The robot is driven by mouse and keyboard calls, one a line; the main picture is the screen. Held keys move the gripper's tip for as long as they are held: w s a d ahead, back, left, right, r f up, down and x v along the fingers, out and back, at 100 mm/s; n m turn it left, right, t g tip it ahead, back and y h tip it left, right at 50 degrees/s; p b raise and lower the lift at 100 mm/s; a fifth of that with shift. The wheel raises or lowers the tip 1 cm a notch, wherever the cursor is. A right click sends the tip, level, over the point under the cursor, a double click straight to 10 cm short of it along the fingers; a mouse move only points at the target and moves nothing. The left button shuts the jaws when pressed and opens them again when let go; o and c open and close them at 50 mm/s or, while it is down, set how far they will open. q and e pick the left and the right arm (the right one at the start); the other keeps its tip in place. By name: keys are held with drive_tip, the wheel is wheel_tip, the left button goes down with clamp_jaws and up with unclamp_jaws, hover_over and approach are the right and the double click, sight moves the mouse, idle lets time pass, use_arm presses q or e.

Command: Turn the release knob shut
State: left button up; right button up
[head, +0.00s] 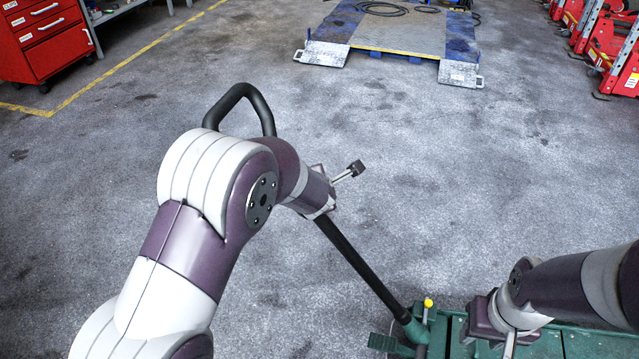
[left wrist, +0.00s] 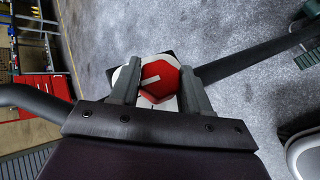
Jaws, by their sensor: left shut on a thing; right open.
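The release knob (left wrist: 163,82) is red and faceted with a white line on its face, seen in the left wrist view. My left gripper (left wrist: 160,68) is shut on it, one finger on each side. In the head view my left wrist hides the knob and fingers. The jack's black handle has a bent loop grip (head: 240,100) above my wrist and a long shaft (head: 360,265) sloping down to the green jack body (head: 455,335). My right gripper (head: 507,343) is low at the right over the jack body, its fingers partly seen, open and away from the knob.
A small yellow-topped part (head: 428,302) stands on the jack near the shaft's foot. A red tool cabinet (head: 45,40) stands far left, a blue-edged ramp platform (head: 400,32) at the back, and red equipment (head: 610,50) far right. The grey floor between is clear.

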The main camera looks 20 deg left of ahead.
use_arm(q)
drive_tip(key=shift+w, duration=0.1)
drive_tip(key=o, duration=1)
drive_tip(key=shift+d, duration=0.1)
drive_tip(key=shift+o, duration=0.2)
drive_tip(key=shift+w+f, duration=0.1)
drive_tip(key=shift+w, duration=0.05)
drive_tip(key=p+v, duration=0.4)
drive_tip(key=v, duration=0.8)
drive_tip(key=shift+s+r, duration=0.2)
drive_tip(key=shift+s, duration=0.15)
